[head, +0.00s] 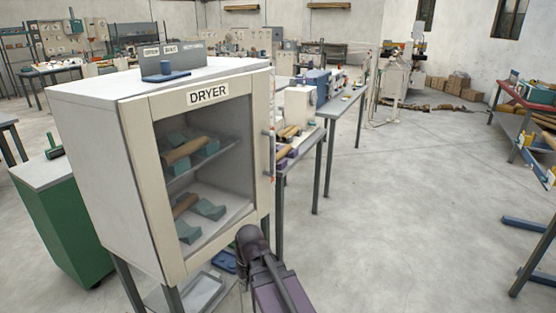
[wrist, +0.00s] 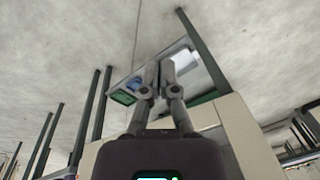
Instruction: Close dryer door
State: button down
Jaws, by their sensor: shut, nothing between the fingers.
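The dryer (head: 85,160) is a pale cabinet on legs at left centre in the head view. Its cream-framed glass door (head: 140,190) has a vertical grey handle (head: 268,155) at its right edge. The door looks shut or nearly shut; I cannot tell whether a small gap remains. My gripper (wrist: 160,68) shows in the wrist view with its two fingers together and empty. In the head view my dark arm is low, in front of the dryer's lower right corner, and the fingertips cannot be made out. A cream panel (wrist: 240,135), probably part of the dryer, lies close behind the gripper in the wrist view.
Inside the dryer, brown rolls rest on teal supports (head: 210,209) on two shelves. A tray (head: 195,292) lies below the dryer. A long workbench (head: 340,104) runs behind its right side. A green cabinet (head: 65,225) stands at left.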

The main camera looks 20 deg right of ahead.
jog(key=w+d+r+n+t+y+p, duration=0.1)
jog(key=w+d+r+n+t+y, duration=0.2)
jog(key=w+d, duration=0.5)
jog(key=w+d+r+n+t+y, duration=0.2)
jog(key=w+d+r+t+y, duration=0.25)
jog(key=w, duration=0.55)
jog(key=w+d+r+t, duration=0.2)
jog(key=d+r, duration=0.2)
jog(key=d, duration=0.3)
jog(key=w+d+r+n+t+y, duration=0.1)
jog(key=d+r, duration=0.3)
jog(key=d, duration=0.4)
jog(key=w+d+r+n+t+y, duration=0.1)
jog(key=w+d+r+t, duration=0.2)
jog(key=d, duration=0.5)
jog(key=shift+d+r+p, duration=0.15)
jog(key=shift+r+p, duration=0.25)
jog(key=shift+r, duration=0.5)
jog(key=shift+w+y, duration=0.15)
jog(key=shift+y, duration=0.1)
jog(key=x, duration=1.4)
